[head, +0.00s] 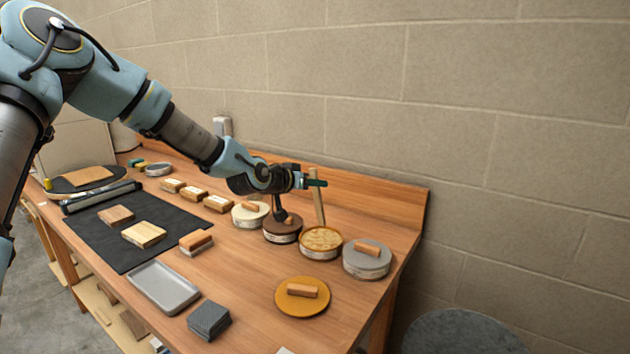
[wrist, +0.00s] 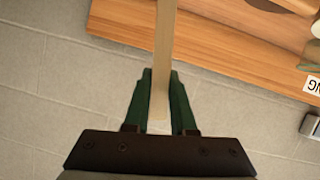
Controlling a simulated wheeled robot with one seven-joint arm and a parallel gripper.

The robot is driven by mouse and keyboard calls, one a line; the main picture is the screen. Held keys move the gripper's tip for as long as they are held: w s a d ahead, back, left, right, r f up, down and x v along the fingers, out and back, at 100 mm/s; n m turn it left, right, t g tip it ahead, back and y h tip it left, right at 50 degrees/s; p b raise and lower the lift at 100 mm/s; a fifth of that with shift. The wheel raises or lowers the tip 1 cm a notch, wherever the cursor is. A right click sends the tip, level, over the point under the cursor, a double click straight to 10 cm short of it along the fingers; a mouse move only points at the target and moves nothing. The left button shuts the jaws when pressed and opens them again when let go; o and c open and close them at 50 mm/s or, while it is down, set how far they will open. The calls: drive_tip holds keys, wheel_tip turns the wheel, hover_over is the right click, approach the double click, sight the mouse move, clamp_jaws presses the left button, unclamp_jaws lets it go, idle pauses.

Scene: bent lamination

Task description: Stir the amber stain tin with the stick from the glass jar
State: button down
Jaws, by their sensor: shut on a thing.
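My gripper (head: 316,183) is shut on a pale wooden stick (head: 318,206), held nearly upright. In the wrist view the stick (wrist: 165,35) runs between the two green fingers (wrist: 161,80). The stick's lower end meets the back part of the open amber stain tin (head: 321,254); I cannot tell how deep it goes. The tin's top shows mottled amber stain. An amber lid (head: 288,306) with a wooden block on it lies on the bench in front. I cannot make out the glass jar.
Beside the amber tin stand a grey-topped tin (head: 366,270), a dark brown tin (head: 283,238) and a cream tin (head: 240,222). A grey tray (head: 163,309), dark mat (head: 108,247) and several wooden blocks lie left. A low wooden backboard (head: 385,203) edges the bench.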

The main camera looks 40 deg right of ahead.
wheel_tip(320, 180, down, 6)
drive_tip(key=b, duration=0.4)
drive_tip(key=shift+f, duration=0.15)
drive_tip(key=shift+w, duration=0.15)
idle(0.3)
